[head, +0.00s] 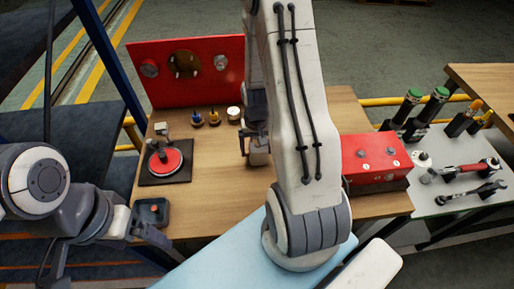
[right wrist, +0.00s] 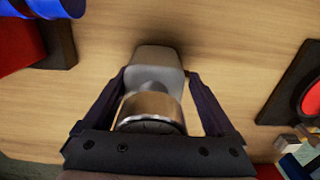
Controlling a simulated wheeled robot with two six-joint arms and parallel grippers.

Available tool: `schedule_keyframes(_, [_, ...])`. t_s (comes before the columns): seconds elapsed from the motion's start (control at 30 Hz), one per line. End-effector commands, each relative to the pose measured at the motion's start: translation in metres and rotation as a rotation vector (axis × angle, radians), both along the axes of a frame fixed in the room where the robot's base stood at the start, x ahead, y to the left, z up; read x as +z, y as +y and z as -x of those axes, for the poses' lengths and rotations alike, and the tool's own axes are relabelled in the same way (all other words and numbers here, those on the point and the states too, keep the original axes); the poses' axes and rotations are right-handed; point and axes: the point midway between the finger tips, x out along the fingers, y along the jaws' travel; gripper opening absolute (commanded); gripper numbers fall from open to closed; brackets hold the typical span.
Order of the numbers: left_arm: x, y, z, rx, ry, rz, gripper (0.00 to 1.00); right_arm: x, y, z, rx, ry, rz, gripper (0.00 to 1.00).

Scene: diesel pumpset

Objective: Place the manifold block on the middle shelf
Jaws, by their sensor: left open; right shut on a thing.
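My right gripper (head: 257,153) is over the wooden workbench (head: 222,200), partly hidden by my arm. In the right wrist view its fingers (right wrist: 155,78) are shut on a grey block with a shiny round metal cap, which appears to be the manifold block (right wrist: 157,58). Whether it touches the bench is unclear. My left gripper (head: 140,226) is open and empty at the bench's left front edge. A rack with dark shelves stands at the left; its middle shelf (head: 75,130) appears to be the one beside the bench, with its visible part bare.
A red panel (head: 190,68) stands along the back of the bench. A red disc (head: 165,161) on a dark pad lies at the left, and a red box (head: 374,160) at the right. A blue post (head: 108,55) edges the rack. A tool table (head: 440,175) stands right.

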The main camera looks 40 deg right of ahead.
Motion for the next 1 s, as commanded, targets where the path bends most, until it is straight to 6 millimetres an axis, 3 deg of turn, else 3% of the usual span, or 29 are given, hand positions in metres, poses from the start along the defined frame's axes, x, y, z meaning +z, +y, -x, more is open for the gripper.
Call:
schedule_keyframes(0.43, [-0.002,0.000,0.000,0.000,0.000,0.000,0.95,-0.009,-0.001,0.000,-0.002,-0.003,0.002,0.00])
schedule_keyframes(0.47, [-0.002,0.000,0.000,0.000,0.000,0.000,0.95,-0.009,-0.001,0.000,-0.002,-0.001,0.001,0.94])
schedule_keyframes(0.5, [-0.001,0.000,0.000,0.000,0.000,0.000,0.95,-0.008,-0.001,0.000,-0.002,-0.001,0.001,1.00])
schedule_keyframes(0.83, [0.000,0.000,0.000,0.000,0.000,0.000,0.95,-0.002,-0.001,0.000,-0.002,-0.003,0.002,1.00])
schedule_keyframes(1.0, [-0.004,0.000,0.000,0.000,0.000,0.000,0.95,0.023,-0.002,-0.001,-0.002,-0.008,0.004,1.00])
